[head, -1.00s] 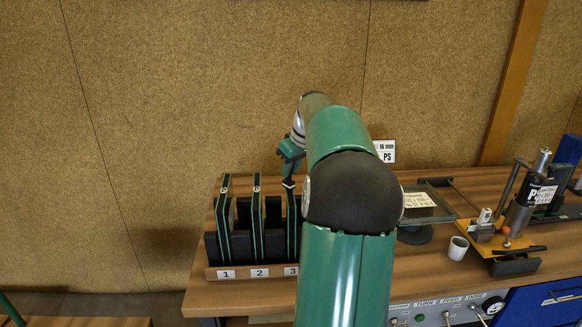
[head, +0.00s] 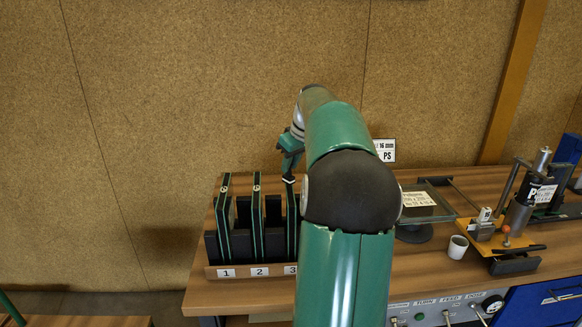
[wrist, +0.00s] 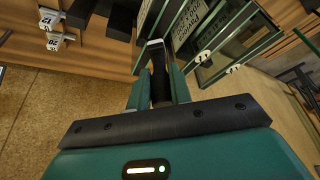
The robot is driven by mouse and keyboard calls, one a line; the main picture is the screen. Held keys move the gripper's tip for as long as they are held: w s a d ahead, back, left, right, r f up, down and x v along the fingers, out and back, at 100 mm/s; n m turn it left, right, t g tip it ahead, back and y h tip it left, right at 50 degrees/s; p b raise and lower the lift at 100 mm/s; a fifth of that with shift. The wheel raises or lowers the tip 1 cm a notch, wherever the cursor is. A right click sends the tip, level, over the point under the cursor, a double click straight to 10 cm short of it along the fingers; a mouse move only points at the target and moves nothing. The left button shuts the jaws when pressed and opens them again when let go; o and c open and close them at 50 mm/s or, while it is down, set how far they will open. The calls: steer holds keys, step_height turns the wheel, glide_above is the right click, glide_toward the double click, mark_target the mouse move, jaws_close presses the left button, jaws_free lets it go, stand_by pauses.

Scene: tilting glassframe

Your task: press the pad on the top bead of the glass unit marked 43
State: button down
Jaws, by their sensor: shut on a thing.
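Upright green-edged glass units stand in a dark rack (head: 214,250): one at slot 1 (head: 223,215), one at slot 2 (head: 257,220), one at slot 3 (head: 291,225). Round pale marks top the first two; I cannot read 43 on any. In the wrist view, pale marks (wrist: 203,56) show on the green edges at upper right. My gripper (head: 289,160) is above the slot 3 unit, partly behind my arm. It is shut on a dark tool (wrist: 160,75) with a pale end. I cannot tell whether the tool touches the unit.
A glass plate on a stand (head: 430,207), a white cup (head: 458,246) and a clamp fixture (head: 505,245) are to the right on the bench. A PS sign (head: 385,150) stands behind my arm. A cork-like wall (head: 200,90) closes the back.

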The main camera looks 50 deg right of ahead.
steer(key=shift+r, duration=2.75)
